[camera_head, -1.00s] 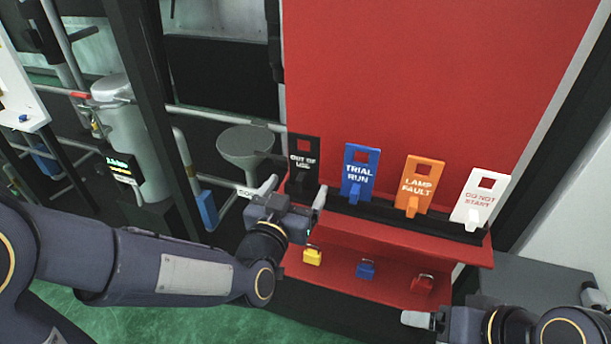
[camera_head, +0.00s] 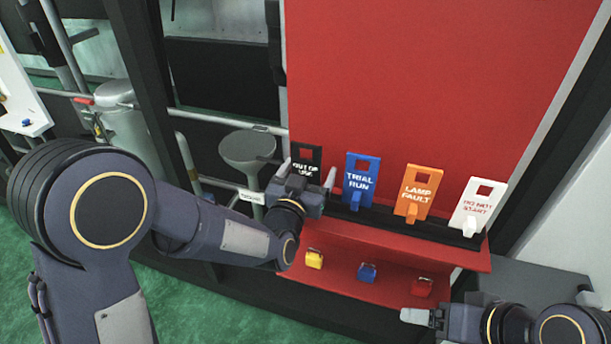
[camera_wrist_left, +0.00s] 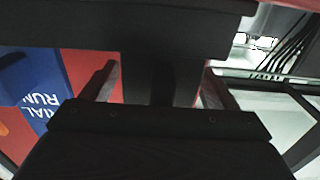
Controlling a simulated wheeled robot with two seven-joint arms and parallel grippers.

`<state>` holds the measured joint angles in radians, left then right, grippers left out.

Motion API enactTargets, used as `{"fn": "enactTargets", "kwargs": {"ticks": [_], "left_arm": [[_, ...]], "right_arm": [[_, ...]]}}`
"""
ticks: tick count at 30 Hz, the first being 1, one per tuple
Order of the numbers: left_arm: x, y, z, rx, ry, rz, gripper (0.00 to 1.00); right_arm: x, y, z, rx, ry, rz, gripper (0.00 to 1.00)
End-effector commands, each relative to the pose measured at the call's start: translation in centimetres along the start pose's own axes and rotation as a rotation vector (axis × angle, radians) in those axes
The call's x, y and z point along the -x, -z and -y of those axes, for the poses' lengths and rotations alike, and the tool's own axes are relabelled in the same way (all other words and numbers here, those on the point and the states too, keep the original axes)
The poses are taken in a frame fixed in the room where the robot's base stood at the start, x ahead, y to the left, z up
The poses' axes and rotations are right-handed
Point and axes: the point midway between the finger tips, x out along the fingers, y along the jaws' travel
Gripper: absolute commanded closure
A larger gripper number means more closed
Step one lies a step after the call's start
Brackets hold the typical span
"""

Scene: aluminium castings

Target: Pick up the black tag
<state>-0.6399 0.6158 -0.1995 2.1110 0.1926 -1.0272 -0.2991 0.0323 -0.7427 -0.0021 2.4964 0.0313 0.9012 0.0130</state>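The black tag (camera_head: 306,155), lettered OUT OF USE, stands upright at the left end of the tag row on the red board's ledge. My left gripper (camera_head: 306,175) is open in front of it, one finger to each side, and hides its lower part. In the left wrist view the open fingers (camera_wrist_left: 158,88) have a black upright part between them, under a wide black bar. I cannot tell whether they touch it. My right gripper (camera_head: 418,317) is low at the right, with its finger gap not clear.
Blue (camera_head: 360,177), orange (camera_head: 416,191) and white (camera_head: 478,205) tags stand to the right in the row. Yellow (camera_head: 314,259), blue (camera_head: 366,272) and red (camera_head: 422,287) padlocks sit on the lower red shelf (camera_head: 340,284). A grey round stool-like piece (camera_head: 247,148) is left of the board.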

Motion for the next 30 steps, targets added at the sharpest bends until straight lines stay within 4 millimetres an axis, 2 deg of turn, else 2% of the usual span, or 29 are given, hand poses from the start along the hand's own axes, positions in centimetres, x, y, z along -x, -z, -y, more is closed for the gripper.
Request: {"fn": "enactTargets", "kwargs": {"ticks": [2,10,17,20,30], "left_arm": [[0.0,0.0,0.0,0.000,0.000,0.000,0.29],[0.0,0.0,0.0,0.000,0.000,0.000,0.65],[0.0,0.1,0.0,0.001,0.000,-0.001,0.65],[0.0,0.9,0.0,0.001,0.001,-0.004,0.65],[0.0,7.6,0.0,0.003,0.000,-0.007,0.65]], "right_arm": [[0.0,0.0,0.0,0.000,0.000,0.000,0.20],[0.0,0.0,0.0,0.000,0.000,0.000,0.20],[0.0,0.0,0.0,0.000,0.000,0.000,0.20],[0.0,0.0,0.0,0.000,0.000,0.000,0.20],[-0.1,-0.1,0.0,0.000,0.000,0.000,0.20]]}}
